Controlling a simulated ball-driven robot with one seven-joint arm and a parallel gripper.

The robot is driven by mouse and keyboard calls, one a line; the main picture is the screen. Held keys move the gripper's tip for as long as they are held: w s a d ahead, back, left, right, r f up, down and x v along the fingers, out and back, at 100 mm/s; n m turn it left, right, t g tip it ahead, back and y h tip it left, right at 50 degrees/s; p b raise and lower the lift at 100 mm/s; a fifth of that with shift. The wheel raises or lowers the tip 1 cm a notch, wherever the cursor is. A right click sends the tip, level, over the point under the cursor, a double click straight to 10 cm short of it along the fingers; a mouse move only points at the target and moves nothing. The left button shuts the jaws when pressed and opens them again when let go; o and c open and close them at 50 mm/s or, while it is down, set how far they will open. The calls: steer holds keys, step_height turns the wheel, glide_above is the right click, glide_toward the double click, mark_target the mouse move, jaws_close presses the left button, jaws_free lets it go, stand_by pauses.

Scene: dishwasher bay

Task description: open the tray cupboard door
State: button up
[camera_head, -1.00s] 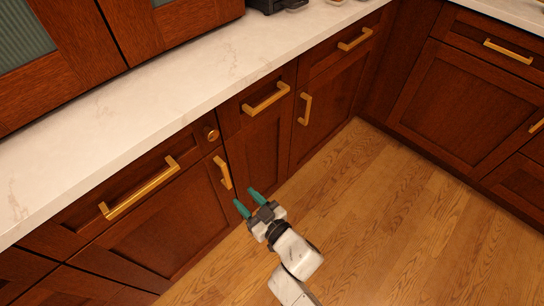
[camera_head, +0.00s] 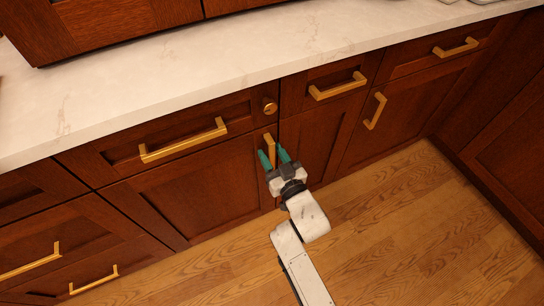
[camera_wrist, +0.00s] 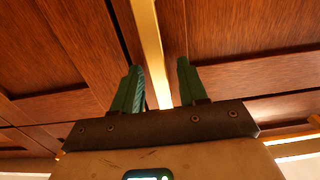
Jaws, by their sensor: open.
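The dark red-brown wooden cupboard door (camera_head: 195,190) is shut, below a drawer with a long brass pull. Its vertical brass handle (camera_head: 269,146) is at the door's upper right edge. My gripper (camera_head: 274,155) is open, with two green fingers pointing up at this handle. In the wrist view the brass handle (camera_wrist: 149,45) runs lengthwise between the two fingertips (camera_wrist: 160,70), with gaps on both sides. I cannot tell how deep the handle sits between them. The handle's lower end is hidden behind my gripper in the head view.
To the right are a narrow cabinet with a horizontal pull (camera_head: 338,87) and another door with a vertical handle (camera_head: 375,111). A white marble counter (camera_head: 220,60) runs above. The wooden floor (camera_head: 400,235) is clear.

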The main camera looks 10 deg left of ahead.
steer(key=shift+w+a, duration=0.15)
jaws_close()
stand_by(0.4)
